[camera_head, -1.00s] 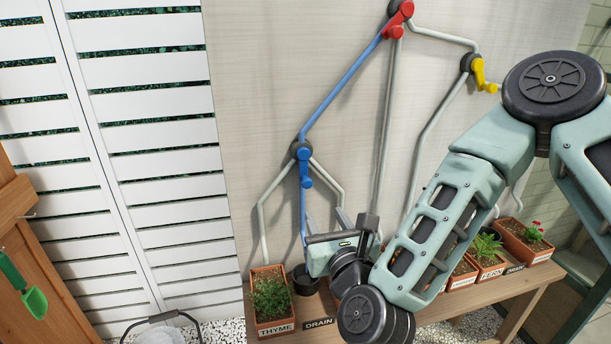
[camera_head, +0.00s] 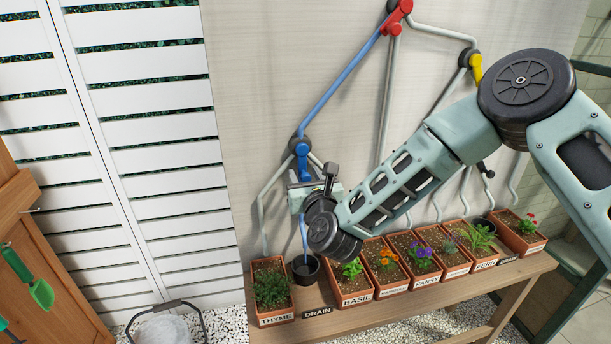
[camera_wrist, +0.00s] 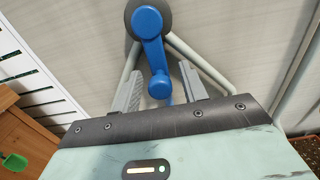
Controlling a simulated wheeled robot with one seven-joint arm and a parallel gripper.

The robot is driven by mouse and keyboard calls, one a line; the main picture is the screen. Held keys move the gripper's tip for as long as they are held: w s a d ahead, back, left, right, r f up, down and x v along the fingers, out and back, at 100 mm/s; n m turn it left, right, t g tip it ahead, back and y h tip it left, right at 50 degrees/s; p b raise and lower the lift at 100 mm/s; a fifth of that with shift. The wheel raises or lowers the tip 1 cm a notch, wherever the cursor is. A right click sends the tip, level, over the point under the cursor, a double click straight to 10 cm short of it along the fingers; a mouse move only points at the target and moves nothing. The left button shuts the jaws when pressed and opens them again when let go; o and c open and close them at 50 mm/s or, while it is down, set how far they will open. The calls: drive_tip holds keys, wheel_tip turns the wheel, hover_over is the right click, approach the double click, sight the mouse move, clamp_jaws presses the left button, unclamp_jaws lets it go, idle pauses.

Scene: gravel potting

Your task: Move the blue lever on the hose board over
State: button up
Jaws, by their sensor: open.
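The blue lever (camera_head: 303,155) sits on a dark round pivot on the pale hose board (camera_head: 270,70). In the wrist view the lever (camera_wrist: 152,50) hangs down from its pivot, leaning slightly right, with a rounded knob (camera_wrist: 159,86) at its lower end. My gripper (camera_wrist: 162,88) is open, with one grey finger on each side of the knob. I see a gap on both sides, so neither finger seems to touch it. In the head view my gripper (camera_head: 301,186) is just below the lever, and my wrist hides part of the area under it.
A red lever (camera_head: 400,12) and a yellow lever (camera_head: 476,66) are higher on the board. Below, a wooden bench (camera_head: 420,300) bears a thyme pot (camera_head: 272,310), a black drain pot (camera_head: 306,270) and several other planters. Grey pipes run close around the blue lever.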

clamp_jaws()
drive_tip(key=shift+d, duration=0.1)
drive_tip(key=shift+w+d+n+b, duration=0.1)
drive_tip(key=shift+d+n+b, duration=0.1)
drive_tip(key=shift+n+b, duration=0.45)
drive_tip(key=shift+w+d+r+n+b, duration=0.15)
drive_tip(key=shift+d+n+b, duration=0.35)
drive_tip(key=shift+n, duration=0.6)
drive_tip(key=shift+w+d+r+n+b, duration=0.1)
drive_tip(key=shift+d+r+n+b, duration=0.3)
drive_tip(key=shift+n, duration=0.65)
drive_tip(key=shift+w+d+r+n+b, duration=0.1)
drive_tip(key=shift+d+n+b, duration=0.4)
drive_tip(key=shift+n, duration=0.6)
